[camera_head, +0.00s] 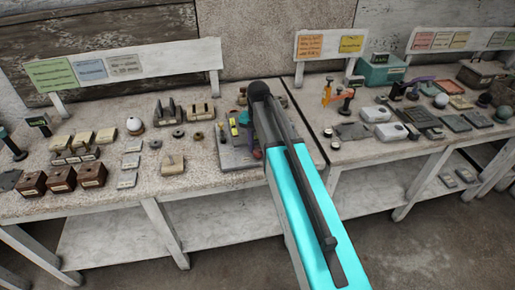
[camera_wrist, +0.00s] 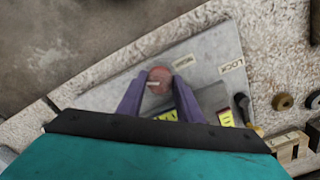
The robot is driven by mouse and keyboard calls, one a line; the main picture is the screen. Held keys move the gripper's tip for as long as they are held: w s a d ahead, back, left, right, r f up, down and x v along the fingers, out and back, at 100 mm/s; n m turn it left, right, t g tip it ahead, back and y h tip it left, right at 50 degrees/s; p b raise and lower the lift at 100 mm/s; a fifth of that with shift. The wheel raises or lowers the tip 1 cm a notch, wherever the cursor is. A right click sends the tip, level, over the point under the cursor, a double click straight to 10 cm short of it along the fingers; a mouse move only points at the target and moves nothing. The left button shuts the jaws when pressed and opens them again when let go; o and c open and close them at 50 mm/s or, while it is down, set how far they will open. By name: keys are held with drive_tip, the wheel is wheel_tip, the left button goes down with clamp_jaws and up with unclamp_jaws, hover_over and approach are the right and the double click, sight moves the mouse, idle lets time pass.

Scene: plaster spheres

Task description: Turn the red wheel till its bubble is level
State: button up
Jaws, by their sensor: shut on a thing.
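The red wheel (camera_wrist: 159,75) shows in the wrist view as a small round red knob with a pale mark on it, on a grey board (camera_wrist: 215,40). My gripper (camera_wrist: 159,90) has its two purple fingers on either side of the wheel, shut on it. Two yellow bubble vials stand near: one (camera_wrist: 168,116) just behind the wheel between the fingers, partly hidden, and one (camera_wrist: 226,118) to the right. Their bubbles are too small to read. In the head view my arm hides the wheel; a yellow vial (camera_head: 233,127) shows left of the arm.
The board carries a LOCK label (camera_wrist: 232,68) and a dark-handled piece (camera_wrist: 242,106). Brass rings (camera_wrist: 283,101) lie to the right. In the head view, wooden blocks (camera_head: 61,179) and a white ball (camera_head: 135,125) stand left; another crowded table (camera_head: 410,150) stands right.

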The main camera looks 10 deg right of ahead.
sight(258, 150)
drive_tip(key=m, duration=0.6)
drive_tip(key=shift+m, duration=0.3)
drive_tip(key=m, duration=0.5)
drive_tip(key=shift+m, duration=0.3)
drive_tip(key=o, duration=0.8)
drive_tip(key=shift+c, duration=0.2)
drive_tip(key=shift+r, duration=0.1)
wheel_tip(258, 150, up, 14)
drive_tip(key=b, duration=0.3)
drive_tip(key=shift+b, duration=0.3)
